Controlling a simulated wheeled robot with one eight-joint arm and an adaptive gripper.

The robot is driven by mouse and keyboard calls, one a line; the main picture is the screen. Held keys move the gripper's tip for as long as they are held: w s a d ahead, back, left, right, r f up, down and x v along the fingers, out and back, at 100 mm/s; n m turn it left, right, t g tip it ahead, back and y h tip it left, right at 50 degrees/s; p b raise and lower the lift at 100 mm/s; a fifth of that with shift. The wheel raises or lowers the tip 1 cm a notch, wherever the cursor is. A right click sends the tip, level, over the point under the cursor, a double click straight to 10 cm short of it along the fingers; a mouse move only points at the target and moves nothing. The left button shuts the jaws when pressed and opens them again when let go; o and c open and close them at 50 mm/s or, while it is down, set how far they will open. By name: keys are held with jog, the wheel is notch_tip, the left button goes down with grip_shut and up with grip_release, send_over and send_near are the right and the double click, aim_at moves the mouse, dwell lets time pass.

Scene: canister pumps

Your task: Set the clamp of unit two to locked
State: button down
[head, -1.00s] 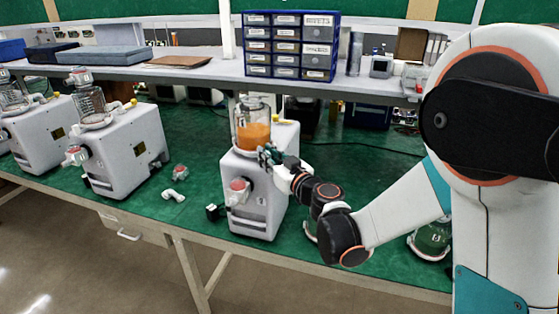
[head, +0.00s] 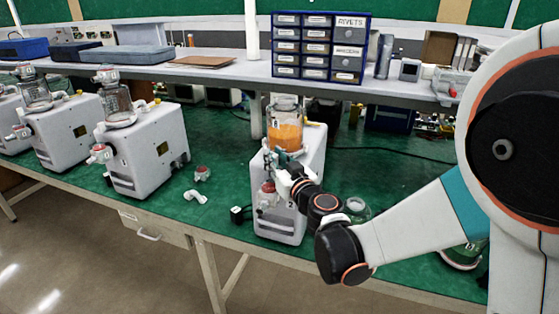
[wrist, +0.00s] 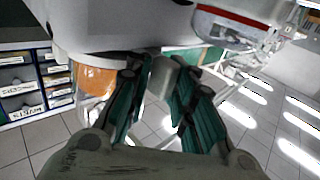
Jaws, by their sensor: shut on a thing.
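Unit two (head: 288,215) is a white pump housing marked 2, standing on the green bench top. A clear canister (head: 285,134) with orange content sits upright on it. My gripper (head: 280,160) is at the unit's upper front, just below the canister. In the wrist view, my gripper's teal fingers (wrist: 160,85) are shut on a grey stub, which I take as the clamp (wrist: 164,72) of unit two. The fingers hide most of it, so its setting cannot be told. A red-capped knob (head: 267,190) is on the unit's front below my gripper.
Another white pump (head: 145,155) stands to the left, with more beyond it. A loose red-capped part (head: 202,173), a white elbow fitting (head: 195,196) and a small black block (head: 237,214) lie on the bench between. A blue drawer cabinet (head: 320,80) stands on the shelf behind.

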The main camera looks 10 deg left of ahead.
jog(key=shift+a, duration=0.3)
jog(key=c, duration=1.9)
grip_release()
jog(key=o, duration=0.3)
jog(key=shift+s+a, duration=0.1)
jog(key=shift+a, duration=0.05)
jog(key=shift+s+d, duration=0.2)
jog(key=shift+d, duration=0.15)
jog(key=v, duration=0.7)
jog(key=shift+s, duration=0.15)
